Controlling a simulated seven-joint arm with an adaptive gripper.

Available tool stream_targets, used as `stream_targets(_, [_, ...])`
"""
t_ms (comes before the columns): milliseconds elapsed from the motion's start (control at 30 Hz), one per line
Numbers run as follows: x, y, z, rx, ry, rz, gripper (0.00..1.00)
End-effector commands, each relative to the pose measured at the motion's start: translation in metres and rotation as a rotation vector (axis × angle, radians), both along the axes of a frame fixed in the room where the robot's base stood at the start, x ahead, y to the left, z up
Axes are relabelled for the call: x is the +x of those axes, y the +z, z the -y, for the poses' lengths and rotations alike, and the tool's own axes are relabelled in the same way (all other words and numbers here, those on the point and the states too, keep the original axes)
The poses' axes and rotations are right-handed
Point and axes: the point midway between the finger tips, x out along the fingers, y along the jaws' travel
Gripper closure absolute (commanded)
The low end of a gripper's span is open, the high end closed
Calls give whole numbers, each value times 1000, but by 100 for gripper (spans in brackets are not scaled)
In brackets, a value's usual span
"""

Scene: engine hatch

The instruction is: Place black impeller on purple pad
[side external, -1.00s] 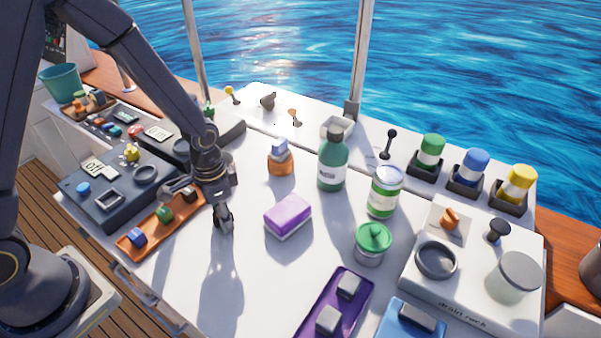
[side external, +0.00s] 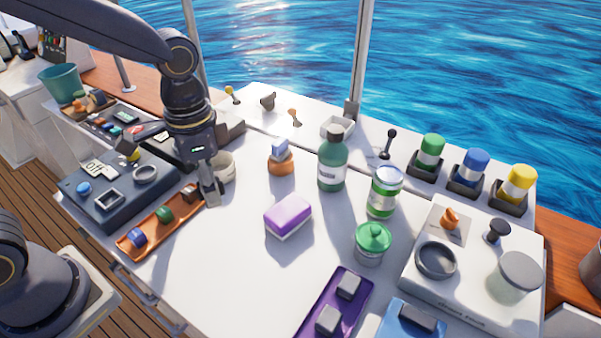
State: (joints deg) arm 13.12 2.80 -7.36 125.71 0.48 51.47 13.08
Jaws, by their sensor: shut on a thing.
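My gripper (side external: 211,192) points down at the far right end of the orange tray (side external: 133,248). It is shut on a small dark piece, which I take to be the black impeller (side external: 190,192); the fingers partly hide it. It is low, at the tray's end; I cannot tell whether it touches the tray. A blue piece (side external: 138,237) and a green piece (side external: 164,214) lie in the same tray. A purple tray-like pad (side external: 330,303) with grey blocks on it lies at the front middle. A purple and white sponge-like block (side external: 288,214) lies on the white top.
A cream cup (side external: 224,167) stands close behind my gripper. A green bottle (side external: 333,164), a green-white can (side external: 384,192) and a green-lidded jar (side external: 373,242) stand right of the sponge. The white top between orange tray and purple pad is clear.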

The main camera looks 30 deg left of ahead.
Motion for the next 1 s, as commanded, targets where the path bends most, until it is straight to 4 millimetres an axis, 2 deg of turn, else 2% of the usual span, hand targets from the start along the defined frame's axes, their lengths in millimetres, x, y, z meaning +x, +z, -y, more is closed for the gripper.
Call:
stream_targets(100, [-5,15,20,0,-64,1,88])
stream_targets(200, [4,13,29,0,-84,-4,88])
stream_targets(267, [15,7,33,2,-85,-6,88])
stream_targets(467, [68,-18,50,1,-84,-5,88])
stream_targets(600, [94,-45,58,2,-83,-7,88])
stream_targets(733, [111,-65,64,1,-84,-3,88])
stream_targets(1000, [125,-83,69,1,-83,-3,88])
